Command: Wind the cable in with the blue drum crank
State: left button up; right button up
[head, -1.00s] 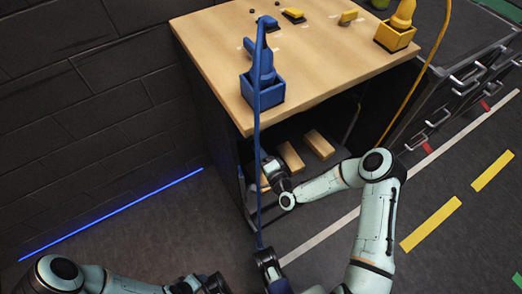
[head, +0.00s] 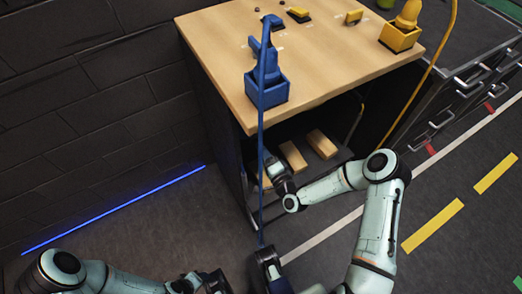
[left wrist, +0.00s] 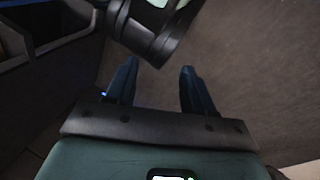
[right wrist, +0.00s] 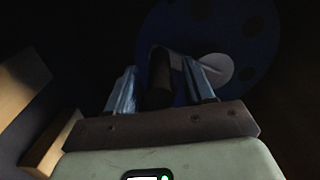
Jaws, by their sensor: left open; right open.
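A dark blue drum disc (right wrist: 200,22) with a pale hub (right wrist: 214,68) fills the upper part of the right wrist view. Its dark crank handle (right wrist: 160,75) stands between the spread fingers of my right gripper (right wrist: 161,88), with no clear grip on it. In the head view my right gripper (head: 275,170) reaches under the front of the wooden table, and the drum is hidden there. A blue cable (head: 261,150) runs from the blue gear on the tabletop down past the table's front edge. My left gripper (left wrist: 158,88) is open and empty over the floor.
A blue box (head: 266,92) stands at the table's front edge (head: 330,95). A yellow box (head: 401,38) with a yellow cable (head: 425,75) is at right. Wooden blocks (head: 321,144) lie on the shelf below. A dark brick wall (head: 90,90) borders the left.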

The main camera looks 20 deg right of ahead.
pick_arm(q)
jog(key=shift+s+d+r+g+p, duration=0.2)
jog(key=shift+s+d+r+p, duration=0.2)
jog(key=shift+s, duration=0.2)
jog(key=shift+s+d+r+g+p, duration=0.2)
jog(key=shift+s+r+p, duration=0.1)
jog(key=shift+s+r, duration=0.25)
pick_arm(e)
jog(key=s+d, duration=0.1)
jog(key=s, duration=1.1)
jog(key=shift+s, duration=0.15)
pick_arm(q)
jog(key=shift+f, duration=0.1)
